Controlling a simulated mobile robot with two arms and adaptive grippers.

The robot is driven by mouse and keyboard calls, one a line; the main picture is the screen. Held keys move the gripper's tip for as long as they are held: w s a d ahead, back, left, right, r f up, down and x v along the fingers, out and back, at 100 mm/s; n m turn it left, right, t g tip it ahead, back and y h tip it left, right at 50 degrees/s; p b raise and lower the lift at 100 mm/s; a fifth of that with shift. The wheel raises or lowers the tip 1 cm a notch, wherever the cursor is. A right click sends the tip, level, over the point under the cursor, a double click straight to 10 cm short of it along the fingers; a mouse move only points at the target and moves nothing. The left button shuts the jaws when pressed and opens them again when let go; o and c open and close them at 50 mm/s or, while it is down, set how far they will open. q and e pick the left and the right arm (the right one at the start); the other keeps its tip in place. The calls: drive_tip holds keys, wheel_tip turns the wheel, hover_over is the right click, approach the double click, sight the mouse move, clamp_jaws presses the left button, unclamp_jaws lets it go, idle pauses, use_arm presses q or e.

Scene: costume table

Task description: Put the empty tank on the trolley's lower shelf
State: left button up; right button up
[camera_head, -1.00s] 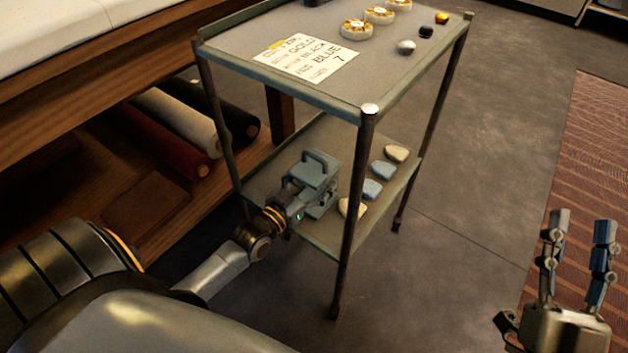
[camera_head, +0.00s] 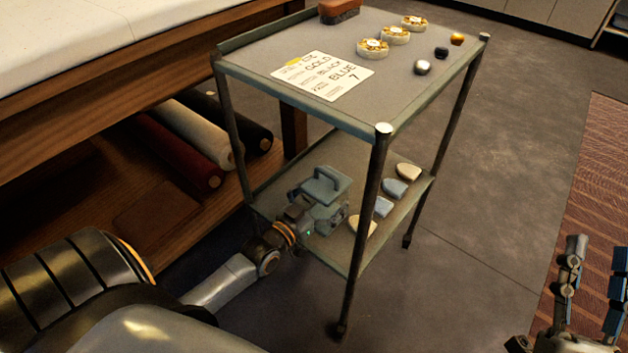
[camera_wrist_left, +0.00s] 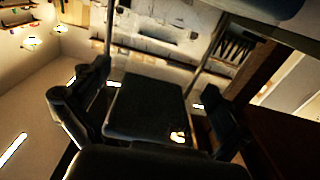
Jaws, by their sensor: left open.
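The tank (camera_head: 326,188) is a blue-grey box with a handle on top. It stands upright on the lower shelf (camera_head: 347,153) of the trolley, near the side facing my left arm. My left gripper (camera_head: 303,211) is at the tank's near side, with its fingers partly hidden against it. In the left wrist view the fingers (camera_wrist_left: 155,108) are apart, with the dark tank body (camera_wrist_left: 148,100) between them; I cannot tell whether they touch it. My right gripper (camera_head: 594,268) is empty at the lower right, fingers apart, over the floor.
Several pale and blue flat pieces (camera_head: 395,188) lie on the lower shelf beside the tank. The trolley's front leg (camera_head: 362,235) stands close right of the tank. The top shelf holds a lettered card (camera_head: 323,75), round tins (camera_head: 373,49), small balls and a brown block (camera_head: 339,11). Fabric rolls (camera_head: 192,135) lie left.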

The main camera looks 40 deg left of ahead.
sight(313, 206)
use_arm(q)
drive_tip(key=s+p, duration=0.1)
drive_tip(key=s, duration=0.4)
drive_tip(key=shift+s+a+p, duration=0.2)
drive_tip(key=shift+s+p, duration=0.15)
drive_tip(key=shift+s, duration=0.05)
drive_tip(key=s+p, duration=0.1)
drive_tip(key=s, duration=0.5)
drive_tip(key=shift+a, duration=0.25)
use_arm(e)
wheel_tip(313, 206, down, 12)
drive_tip(key=w+d+g+h, duration=0.1)
drive_tip(key=w+g+h, duration=0.1)
drive_tip(key=g, duration=0.5)
drive_tip(key=shift+w+g+h, duration=0.2)
drive_tip(key=shift+g+h, duration=0.1)
drive_tip(key=shift+g, duration=0.1)
